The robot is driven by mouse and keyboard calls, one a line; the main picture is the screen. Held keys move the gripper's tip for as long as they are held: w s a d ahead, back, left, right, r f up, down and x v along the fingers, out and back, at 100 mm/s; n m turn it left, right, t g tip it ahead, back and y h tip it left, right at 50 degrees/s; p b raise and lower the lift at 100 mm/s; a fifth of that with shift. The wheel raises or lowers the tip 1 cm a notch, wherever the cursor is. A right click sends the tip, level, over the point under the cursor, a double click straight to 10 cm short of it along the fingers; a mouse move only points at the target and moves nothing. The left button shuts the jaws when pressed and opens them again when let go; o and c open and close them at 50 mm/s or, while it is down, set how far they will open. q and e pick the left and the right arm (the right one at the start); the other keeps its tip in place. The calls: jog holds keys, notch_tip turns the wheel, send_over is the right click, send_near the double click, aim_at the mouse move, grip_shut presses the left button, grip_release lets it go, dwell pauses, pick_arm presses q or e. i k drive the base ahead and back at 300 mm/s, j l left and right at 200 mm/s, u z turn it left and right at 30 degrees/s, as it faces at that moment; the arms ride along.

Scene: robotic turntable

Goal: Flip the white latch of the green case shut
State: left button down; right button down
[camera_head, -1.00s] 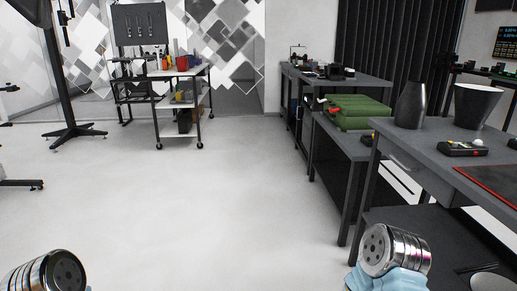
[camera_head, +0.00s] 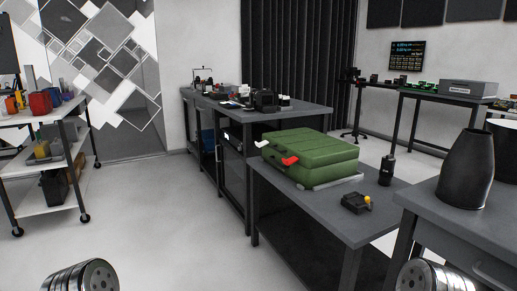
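The green case (camera_head: 311,154) lies closed on a low dark table (camera_head: 350,220), right of the middle in the head view. A small white latch (camera_head: 262,144) sticks out from the case's left front side. A red latch (camera_head: 290,160) sticks out further right on the same side. Only metal links of my two arms show at the bottom edge, left and right. Both grippers are out of view, and nothing of mine touches the case.
A dark vase (camera_head: 466,168) stands on the nearer right table. A shelf cart (camera_head: 48,160) is at left. The floor in front is clear.

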aim_at(264, 143)
jog(key=i+j+z, duration=0.1)
jog(key=i+j, duration=0.2)
jog(key=i+j+u, duration=0.1)
jog(key=i, duration=0.7)
jog(key=i+j+u, duration=0.1)
jog(key=i, duration=0.7)
